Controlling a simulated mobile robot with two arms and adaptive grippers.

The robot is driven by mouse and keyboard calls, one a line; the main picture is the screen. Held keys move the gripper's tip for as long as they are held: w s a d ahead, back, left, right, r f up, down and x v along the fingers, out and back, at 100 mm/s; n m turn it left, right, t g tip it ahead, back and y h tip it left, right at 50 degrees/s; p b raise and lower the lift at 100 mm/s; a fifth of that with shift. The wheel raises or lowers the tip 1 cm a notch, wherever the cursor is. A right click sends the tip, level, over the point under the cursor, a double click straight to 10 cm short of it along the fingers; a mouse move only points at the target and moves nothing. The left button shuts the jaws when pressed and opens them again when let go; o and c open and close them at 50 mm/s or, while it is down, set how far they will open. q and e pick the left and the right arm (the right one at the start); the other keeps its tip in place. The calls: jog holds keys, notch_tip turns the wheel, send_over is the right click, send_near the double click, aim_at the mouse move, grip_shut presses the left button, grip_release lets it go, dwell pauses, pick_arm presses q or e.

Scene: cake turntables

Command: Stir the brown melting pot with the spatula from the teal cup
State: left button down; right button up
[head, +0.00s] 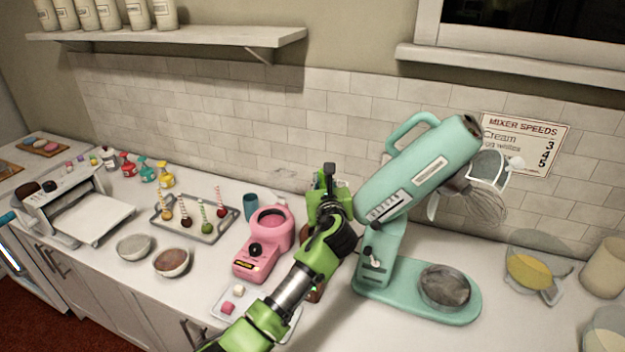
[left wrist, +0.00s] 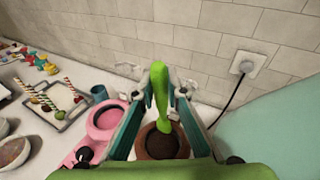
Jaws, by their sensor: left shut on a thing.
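My left gripper (head: 328,180) is over the brown melting pot (head: 316,291), which my arm mostly hides in the head view. In the left wrist view the gripper (left wrist: 164,95) is shut on a bright green spatula (left wrist: 160,90). The spatula stands nearly upright, and its lower end overlaps the far rim of the brown melting pot (left wrist: 146,140). The pot holds dark brown contents. I cannot tell whether the spatula touches them. The teal cup (head: 250,207) stands behind the pink melting pot (head: 262,245); it also shows in the left wrist view (left wrist: 98,93). My right gripper is not in view.
A teal stand mixer (head: 420,180) with a bowl stands just right of my left arm. A tray of cake pops (head: 195,218) and two bowls (head: 172,262) are on the left. A small tray with pink and white cubes (head: 231,299) lies in front. A tiled wall (head: 260,120) rises behind.

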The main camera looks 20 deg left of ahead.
pick_arm(q)
notch_tip(320, 180, down, 5)
jog(key=b, duration=0.4)
jog(key=shift+w+a, duration=0.1)
jog(key=shift+f+b, duration=0.25)
jog(key=shift+b, duration=0.2)
jog(key=shift+f, duration=0.4)
notch_tip(320, 180, down, 5)
jog(key=shift+r+b, duration=0.1)
jog(key=shift+b, duration=1)
